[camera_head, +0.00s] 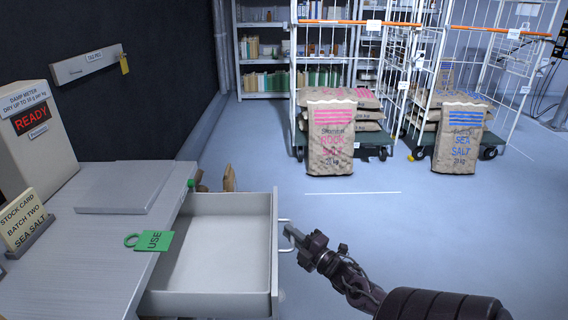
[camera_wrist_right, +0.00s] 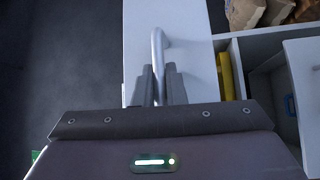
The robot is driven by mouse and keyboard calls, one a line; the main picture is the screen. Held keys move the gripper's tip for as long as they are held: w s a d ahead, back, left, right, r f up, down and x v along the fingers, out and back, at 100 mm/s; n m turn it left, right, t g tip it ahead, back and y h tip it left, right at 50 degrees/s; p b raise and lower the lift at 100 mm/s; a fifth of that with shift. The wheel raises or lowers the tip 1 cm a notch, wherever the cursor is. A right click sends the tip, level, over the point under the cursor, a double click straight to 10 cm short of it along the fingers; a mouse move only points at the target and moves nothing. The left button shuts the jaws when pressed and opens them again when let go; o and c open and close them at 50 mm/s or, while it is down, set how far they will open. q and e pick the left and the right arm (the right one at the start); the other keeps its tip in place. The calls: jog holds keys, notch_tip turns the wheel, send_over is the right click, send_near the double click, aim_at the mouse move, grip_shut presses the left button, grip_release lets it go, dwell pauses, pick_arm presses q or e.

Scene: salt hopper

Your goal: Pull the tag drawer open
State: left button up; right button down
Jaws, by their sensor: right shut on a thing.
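The tag drawer (camera_head: 215,245) stands pulled out from the grey desk, and its pale inside looks empty in the head view. My right gripper (camera_head: 291,232) is shut on the drawer's handle (camera_head: 284,221) at the drawer's outer front. In the right wrist view, the two fingers of my right gripper (camera_wrist_right: 166,86) close around the metal bar handle (camera_wrist_right: 158,45) on the white drawer front (camera_wrist_right: 190,20). A green USE tag (camera_head: 152,241) lies on the desk edge beside the drawer. My left gripper is not in view.
The desk (camera_head: 90,255) holds a stock card (camera_head: 22,220), a flat grey panel (camera_head: 125,187) and a damp meter (camera_head: 35,135) reading READY. Salt sacks (camera_head: 331,138) and wire trolleys stand farther back. The blue floor (camera_head: 400,230) right of the drawer is clear.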

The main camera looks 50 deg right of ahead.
dwell(0.3)
jog(key=c, duration=1.5)
grip_release()
